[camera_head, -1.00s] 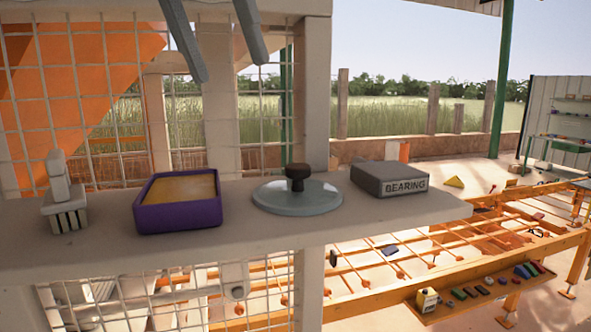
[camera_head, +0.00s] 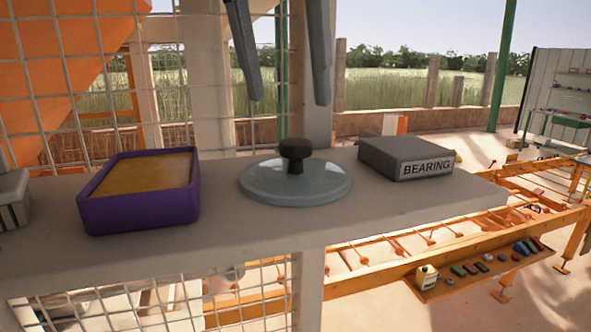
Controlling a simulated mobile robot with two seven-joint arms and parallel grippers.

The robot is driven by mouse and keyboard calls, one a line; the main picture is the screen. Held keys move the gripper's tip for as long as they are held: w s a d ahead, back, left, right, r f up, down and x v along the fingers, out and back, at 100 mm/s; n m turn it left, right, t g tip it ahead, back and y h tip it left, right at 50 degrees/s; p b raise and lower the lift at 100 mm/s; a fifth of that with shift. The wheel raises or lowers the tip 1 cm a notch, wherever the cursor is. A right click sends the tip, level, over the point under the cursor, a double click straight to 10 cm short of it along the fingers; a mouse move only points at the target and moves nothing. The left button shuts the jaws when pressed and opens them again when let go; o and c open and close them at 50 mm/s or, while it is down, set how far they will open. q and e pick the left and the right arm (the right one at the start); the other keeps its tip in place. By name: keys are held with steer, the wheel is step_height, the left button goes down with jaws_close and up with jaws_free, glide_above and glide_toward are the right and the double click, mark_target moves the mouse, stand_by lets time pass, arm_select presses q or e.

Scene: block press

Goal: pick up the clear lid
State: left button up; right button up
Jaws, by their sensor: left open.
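The clear lid (camera_head: 296,184) is a round, pale, see-through disc with a dark knob (camera_head: 295,150) on top. It lies flat near the middle of a grey shelf (camera_head: 250,234). My left gripper (camera_head: 289,98) hangs in from the top edge with its two grey fingers apart and nothing between them. In the picture its fingertips are above the knob, clear of it. My right gripper does not show.
A purple tray (camera_head: 137,215) with a tan filling stands left of the lid. A grey box marked BEARING (camera_head: 406,157) stands to its right. A white-and-grey object (camera_head: 13,200) is cut off at the left edge. A wire mesh (camera_head: 60,110) rises behind the shelf.

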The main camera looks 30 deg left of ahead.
mark_target(296, 142)
arm_select(q)
steer(key=shift+p+x, duration=0.5)
steer(key=shift+x, duration=2.6)
steer(key=shift+d, duration=0.1)
jaws_close()
